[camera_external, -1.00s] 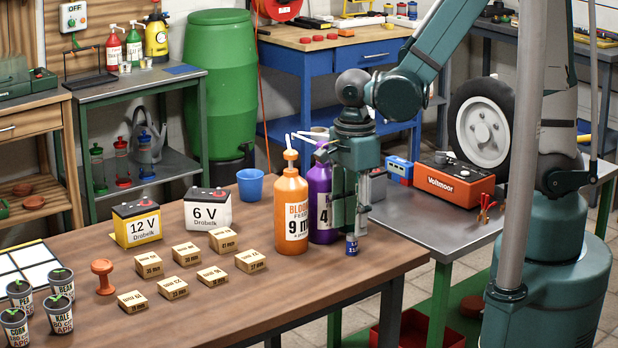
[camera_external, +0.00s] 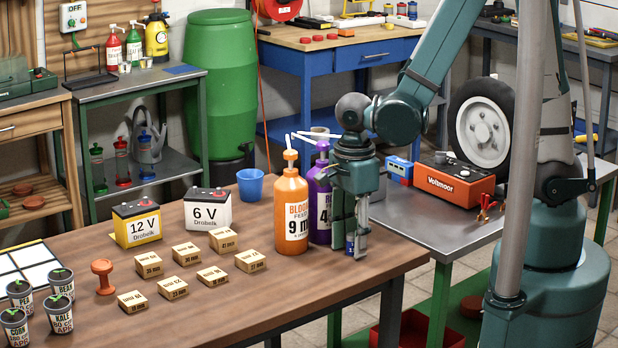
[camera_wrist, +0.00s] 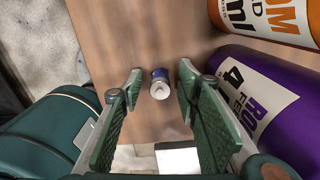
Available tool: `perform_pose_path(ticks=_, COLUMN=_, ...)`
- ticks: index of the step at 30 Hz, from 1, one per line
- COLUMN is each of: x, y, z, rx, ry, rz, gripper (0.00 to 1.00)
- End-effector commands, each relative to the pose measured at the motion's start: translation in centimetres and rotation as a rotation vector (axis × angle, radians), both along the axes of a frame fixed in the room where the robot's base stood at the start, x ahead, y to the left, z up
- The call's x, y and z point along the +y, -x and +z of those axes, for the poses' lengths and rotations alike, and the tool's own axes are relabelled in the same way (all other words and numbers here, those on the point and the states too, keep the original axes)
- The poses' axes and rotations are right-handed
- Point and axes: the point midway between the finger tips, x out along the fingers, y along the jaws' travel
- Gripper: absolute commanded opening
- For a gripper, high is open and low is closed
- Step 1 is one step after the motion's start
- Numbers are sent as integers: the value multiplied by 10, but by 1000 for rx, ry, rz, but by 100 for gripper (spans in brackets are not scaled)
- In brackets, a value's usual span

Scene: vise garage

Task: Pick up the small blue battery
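The small blue battery (camera_wrist: 160,84) stands upright on the wooden table (camera_external: 300,290) near its right end. In the wrist view its pale round top faces my camera. My gripper (camera_wrist: 158,88) is open, pointing down, with one green-padded finger on each side of the battery. Gaps show between the battery and both fingers. In the external view my gripper (camera_external: 355,245) is low over the table's right end, and its fingers mostly hide the battery, with a bit of blue (camera_external: 350,245) showing between them.
A purple bottle (camera_external: 319,205) stands close left of my gripper, with an orange bottle (camera_external: 290,215) beyond it. Several small wooden blocks (camera_external: 250,261) and two box batteries, yellow (camera_external: 137,222) and white (camera_external: 208,209), stand further left. The table's right edge is near.

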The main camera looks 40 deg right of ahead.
Motion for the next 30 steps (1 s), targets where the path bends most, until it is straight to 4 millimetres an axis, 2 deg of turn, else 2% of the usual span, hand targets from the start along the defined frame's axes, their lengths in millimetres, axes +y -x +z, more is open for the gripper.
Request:
perform_pose_path(ticks=9, x=0, y=0, z=0, rx=0, ry=0, rz=0, gripper=33)
perform_pose_path(ticks=16, x=0, y=0, z=0, rx=0, ry=0, rz=0, gripper=2)
perform_pose_path(ticks=30, x=0, y=0, z=4, rx=0, ry=0, rz=0, gripper=2)
